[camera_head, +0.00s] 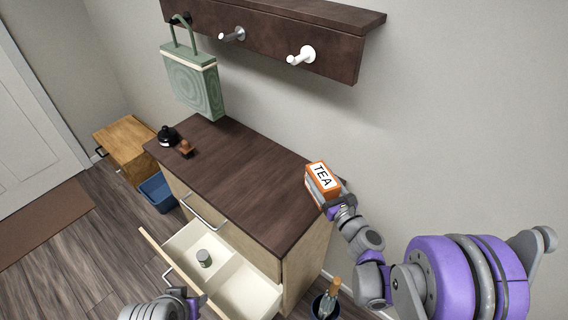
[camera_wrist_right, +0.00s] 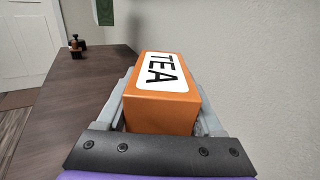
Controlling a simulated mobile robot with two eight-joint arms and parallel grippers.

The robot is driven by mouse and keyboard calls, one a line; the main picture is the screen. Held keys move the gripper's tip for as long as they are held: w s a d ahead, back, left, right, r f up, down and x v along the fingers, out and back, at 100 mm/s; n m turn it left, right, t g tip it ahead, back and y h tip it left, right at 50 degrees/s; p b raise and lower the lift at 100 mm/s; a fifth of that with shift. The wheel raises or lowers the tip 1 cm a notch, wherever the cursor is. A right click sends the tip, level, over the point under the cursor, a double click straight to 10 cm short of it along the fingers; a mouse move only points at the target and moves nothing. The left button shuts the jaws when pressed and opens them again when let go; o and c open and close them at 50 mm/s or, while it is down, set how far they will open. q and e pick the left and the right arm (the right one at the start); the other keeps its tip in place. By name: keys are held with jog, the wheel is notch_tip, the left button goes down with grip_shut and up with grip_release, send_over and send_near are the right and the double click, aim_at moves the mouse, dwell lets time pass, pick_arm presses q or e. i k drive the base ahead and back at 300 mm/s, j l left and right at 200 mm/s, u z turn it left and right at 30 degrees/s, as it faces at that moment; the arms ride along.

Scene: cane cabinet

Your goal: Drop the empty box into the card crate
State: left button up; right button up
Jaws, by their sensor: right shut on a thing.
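An orange box with a white label reading TEA (camera_head: 323,180) is held at the right end of the dark cabinet top. My right gripper (camera_head: 337,207) is shut on it, and the right wrist view shows the box (camera_wrist_right: 165,90) between the two fingers. I cannot see whether the box is empty. A blue open crate (camera_head: 158,193) stands on the floor left of the cabinet; no marking on it shows. My left gripper (camera_head: 193,300) is at the bottom edge, in front of the open drawer, and its jaws are unclear.
A dark bin (camera_head: 325,307) holding a bottle is on the floor at the bottom. A green bag (camera_head: 192,82) hangs from the wall rack. Black and brown items (camera_head: 168,136) sit at the cabinet's far left.

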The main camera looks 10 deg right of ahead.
aim_at(247, 300)
jog(key=k+j, duration=0.1)
jog(key=j, duration=0.15)
jog(key=k+j, duration=0.15)
jog(key=i+j, duration=0.1)
jog(key=j, duration=0.95)
jog(key=i+j+u, duration=0.1)
jog(key=i+j, duration=0.25)
jog(key=i, duration=0.1)
